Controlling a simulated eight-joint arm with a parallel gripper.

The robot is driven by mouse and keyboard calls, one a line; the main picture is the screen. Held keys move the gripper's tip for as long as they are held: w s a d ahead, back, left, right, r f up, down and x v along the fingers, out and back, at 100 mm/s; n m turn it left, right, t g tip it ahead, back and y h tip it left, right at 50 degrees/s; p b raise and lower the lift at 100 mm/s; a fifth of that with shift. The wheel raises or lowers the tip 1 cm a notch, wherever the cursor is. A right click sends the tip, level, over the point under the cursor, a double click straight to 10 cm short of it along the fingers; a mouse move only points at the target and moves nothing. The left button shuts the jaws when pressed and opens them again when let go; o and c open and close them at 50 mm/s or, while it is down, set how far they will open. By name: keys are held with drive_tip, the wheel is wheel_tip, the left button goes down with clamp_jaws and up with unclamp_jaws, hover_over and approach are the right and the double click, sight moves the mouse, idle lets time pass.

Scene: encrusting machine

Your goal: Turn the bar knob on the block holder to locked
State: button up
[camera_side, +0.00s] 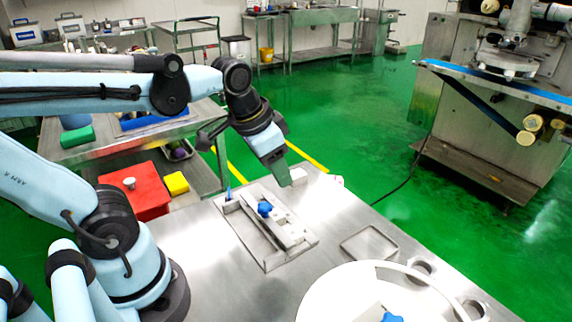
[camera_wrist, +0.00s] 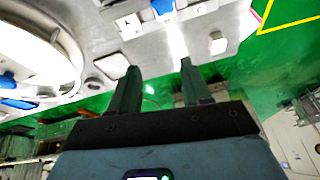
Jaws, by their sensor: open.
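The block holder (camera_side: 246,236) is a flat metal frame with a pale bar on the steel table. A blue bar knob (camera_side: 265,209) sits on top of it. In the wrist view the blue knob (camera_wrist: 162,7) shows at the top edge, partly cut off, between blocks lettered A and C. Its locked or unlocked state cannot be told.
A small white block (camera_side: 298,176) stands near my gripper. A shallow square tray (camera_side: 369,245) lies right of the holder. A large white round dish (camera_side: 335,295) fills the table's front. A red box (camera_side: 134,190) stands left. Open steel surface lies around the holder.

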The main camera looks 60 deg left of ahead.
drive_tip(key=shift+s+a+r+m+g, duration=0.15)
drive_tip(key=shift+a+r+m+g, duration=0.5)
drive_tip(key=shift+g, duration=0.4)
drive_tip(key=shift+s+a+r+m+g, duration=0.1)
drive_tip(key=shift+a+r+m+g, duration=0.4)
drive_tip(key=shift+r+g, duration=0.4)
drive_tip(key=shift+f, duration=0.15)
drive_tip(key=shift+c, duration=0.8)
drive_tip(key=shift+a+f+n, duration=0.1)
drive_tip(key=shift+a+n, duration=0.2)
drive_tip(key=shift+n, duration=0.05)
drive_tip(key=shift+c, duration=0.2)
drive_tip(key=n, duration=1.6)
hover_over(229, 192)
wheel_tip(229, 192, down, 5)
drive_tip(key=shift+f, duration=5.85)
drive_tip(key=shift+c, duration=0.4)
